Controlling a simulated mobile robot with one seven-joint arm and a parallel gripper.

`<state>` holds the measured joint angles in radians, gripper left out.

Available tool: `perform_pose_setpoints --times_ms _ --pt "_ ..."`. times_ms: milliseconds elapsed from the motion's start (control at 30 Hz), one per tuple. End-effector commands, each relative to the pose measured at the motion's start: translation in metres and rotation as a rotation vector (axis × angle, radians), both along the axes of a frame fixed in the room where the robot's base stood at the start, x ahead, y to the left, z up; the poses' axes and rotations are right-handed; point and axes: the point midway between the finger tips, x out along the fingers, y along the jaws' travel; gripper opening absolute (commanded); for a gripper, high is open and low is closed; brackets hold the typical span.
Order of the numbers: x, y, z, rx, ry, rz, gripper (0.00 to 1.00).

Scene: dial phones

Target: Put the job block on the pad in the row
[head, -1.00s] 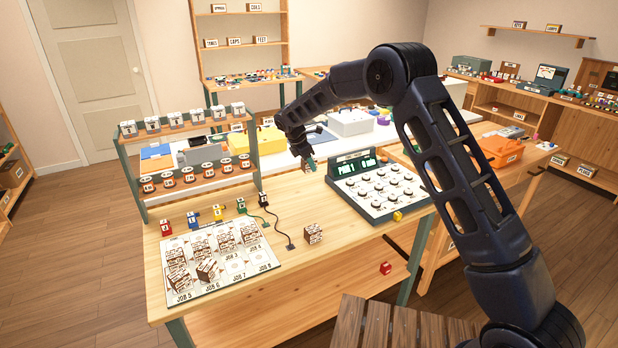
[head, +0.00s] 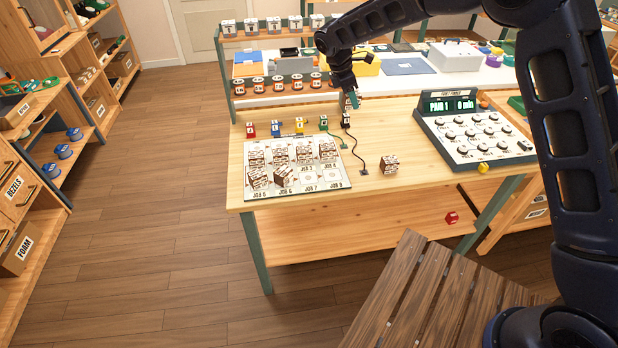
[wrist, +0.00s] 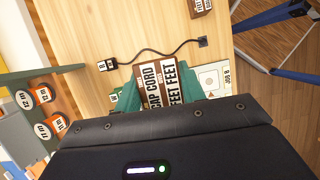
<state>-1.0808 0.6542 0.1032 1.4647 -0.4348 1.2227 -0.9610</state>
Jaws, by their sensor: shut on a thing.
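My gripper (wrist: 155,92) has its green fingers shut on a white-and-brown job block (wrist: 163,85) whose labels read CORD and FEET. In the head view my gripper (head: 353,98) is over the back of the table, by the right end of the rack; the held block is mostly hidden there. The white job mat (head: 335,178) lies at the table's left front. Several blocks stand on it, and one at the front sits askew. Bare pads with rings show at JOB 7 and JOB 8. The JOB 8 pad (wrist: 212,80) is right of the held block in the wrist view.
Another brown-and-white block (head: 389,165) stands alone right of the mat. A black cord (head: 362,160) lies between them. Coloured small blocks (head: 275,128) line the mat's back edge. A two-tier rack (head: 232,75) stands behind; a timer console (head: 470,130) stands right.

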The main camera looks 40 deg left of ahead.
Motion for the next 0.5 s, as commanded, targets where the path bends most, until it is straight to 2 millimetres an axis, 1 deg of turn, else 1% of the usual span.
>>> perform_pose_setpoints --times_ms 33,100,167,200,267,300,400,500 --pt "-0.023 0.007 0.001 0.0 0.0 0.009 0.16" --pt "-0.053 0.015 0.003 -0.001 0.0 0.015 0.16" --pt "-0.079 0.02 0.003 -0.002 0.0 0.02 0.16" --pt "-0.095 0.023 0.003 -0.003 -0.001 0.022 0.16" --pt "-0.118 0.027 0.004 -0.004 -0.003 0.026 0.16" --pt "-0.132 0.029 0.005 -0.005 -0.004 0.029 0.16" --pt "-0.161 0.032 0.006 -0.007 -0.006 0.032 0.16" --pt "-0.181 0.033 0.007 -0.008 -0.009 0.035 0.16"
